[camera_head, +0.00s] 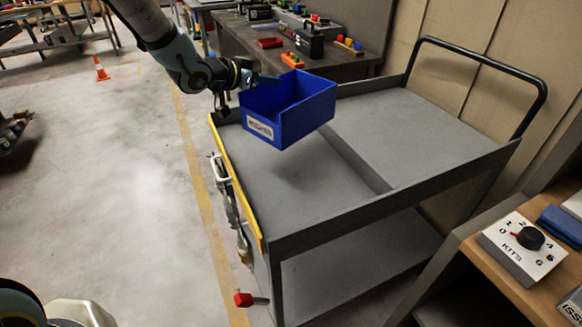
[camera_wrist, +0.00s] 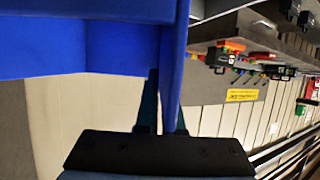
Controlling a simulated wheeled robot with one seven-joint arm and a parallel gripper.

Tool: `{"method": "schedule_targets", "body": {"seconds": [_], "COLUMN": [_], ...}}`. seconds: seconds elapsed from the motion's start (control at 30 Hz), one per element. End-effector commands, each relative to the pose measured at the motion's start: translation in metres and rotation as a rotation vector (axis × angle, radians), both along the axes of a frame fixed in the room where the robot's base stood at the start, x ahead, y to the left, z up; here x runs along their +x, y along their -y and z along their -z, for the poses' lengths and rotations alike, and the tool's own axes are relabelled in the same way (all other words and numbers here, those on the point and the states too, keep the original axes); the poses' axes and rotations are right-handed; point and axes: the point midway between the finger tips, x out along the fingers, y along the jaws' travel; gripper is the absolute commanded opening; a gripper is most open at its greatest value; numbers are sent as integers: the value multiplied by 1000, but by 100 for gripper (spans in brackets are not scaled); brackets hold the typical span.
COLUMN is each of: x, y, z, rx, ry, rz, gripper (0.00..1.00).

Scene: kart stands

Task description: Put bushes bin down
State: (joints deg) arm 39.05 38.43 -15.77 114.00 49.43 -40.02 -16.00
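The blue bushes bin (camera_head: 300,122) hangs in the air above the left part of the grey cart (camera_head: 440,191). A white label is on its front, and it looks empty from what I see of its inside. My gripper (camera_head: 262,80) is shut on the bin's back left wall. In the wrist view, my gripper (camera_wrist: 162,112) has the bin's blue wall (camera_wrist: 172,70) between its fingers. A shadow lies on the cart top below the bin, and a gap shows between them. The fingertips are partly hidden by the bin.
The cart top is bare, with a raised divider (camera_head: 350,160) across it, a raised rim and a black handle (camera_head: 480,58). A workbench (camera_head: 265,45) with several items stands behind. A kits dial box (camera_head: 522,247) sits on a shelf at right.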

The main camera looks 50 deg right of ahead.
Motion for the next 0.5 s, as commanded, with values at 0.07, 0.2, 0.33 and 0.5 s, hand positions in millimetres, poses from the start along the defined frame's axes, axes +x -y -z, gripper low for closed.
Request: {"method": "schedule_targets", "body": {"seconds": [0.07, 0.2, 0.33, 0.5], "x": [0, 0, -1, -1], "y": [0, 0, 0, 0], "z": [14, 25, 43, 71], "rx": [-1, 0, 3, 3], "ry": [0, -1, -5, -3], "rz": [0, 0, 0, 0], "gripper": [0, 0, 0, 0]}}
